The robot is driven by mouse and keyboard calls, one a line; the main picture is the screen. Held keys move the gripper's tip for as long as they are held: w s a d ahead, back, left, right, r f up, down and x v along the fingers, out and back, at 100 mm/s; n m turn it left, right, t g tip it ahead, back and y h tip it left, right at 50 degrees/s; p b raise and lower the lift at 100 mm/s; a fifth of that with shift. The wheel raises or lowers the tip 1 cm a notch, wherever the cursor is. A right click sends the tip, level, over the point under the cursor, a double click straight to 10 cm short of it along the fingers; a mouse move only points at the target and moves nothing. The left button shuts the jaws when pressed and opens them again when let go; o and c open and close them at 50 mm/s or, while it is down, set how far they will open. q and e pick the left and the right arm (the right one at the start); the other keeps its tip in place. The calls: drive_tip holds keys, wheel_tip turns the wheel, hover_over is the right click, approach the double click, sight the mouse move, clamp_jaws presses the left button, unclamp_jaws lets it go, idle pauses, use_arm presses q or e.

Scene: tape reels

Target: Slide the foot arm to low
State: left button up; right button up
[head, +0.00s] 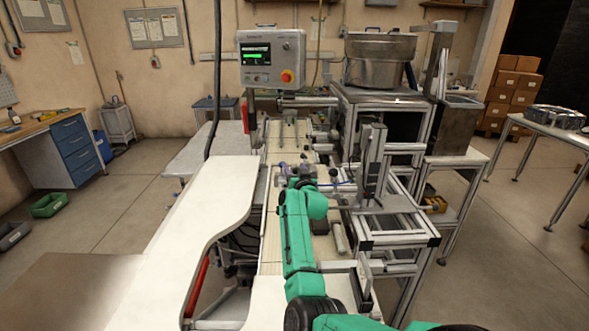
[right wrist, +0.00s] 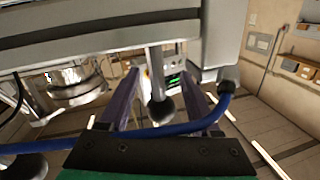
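A short metal rod with a dark ball knob (right wrist: 162,110) hangs from a grey metal bar (right wrist: 100,35) in the right wrist view. I take this to be the foot arm's handle, but I cannot be sure. My right gripper (right wrist: 162,84) is open, with one dark finger on each side of the knob. I cannot tell whether either finger touches it. In the head view my right gripper (head: 303,174) is small, over the conveyor line beside the machine frame, and the knob cannot be made out there. My left gripper is not in view.
A blue hose (right wrist: 190,130) crosses close to my right gripper. A metal frame (head: 400,222) stands right of my green arm. A control panel (head: 271,58) and a steel bowl (head: 380,60) are farther back. A white table (head: 215,205) lies to the left.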

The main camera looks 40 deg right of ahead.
drive_tip(key=b+v, duration=0.3)
drive_tip(key=v, duration=1.1)
drive_tip(key=shift+s+b, duration=0.35)
drive_tip(key=shift+b, duration=0.05)
drive_tip(key=shift+a, duration=0.1)
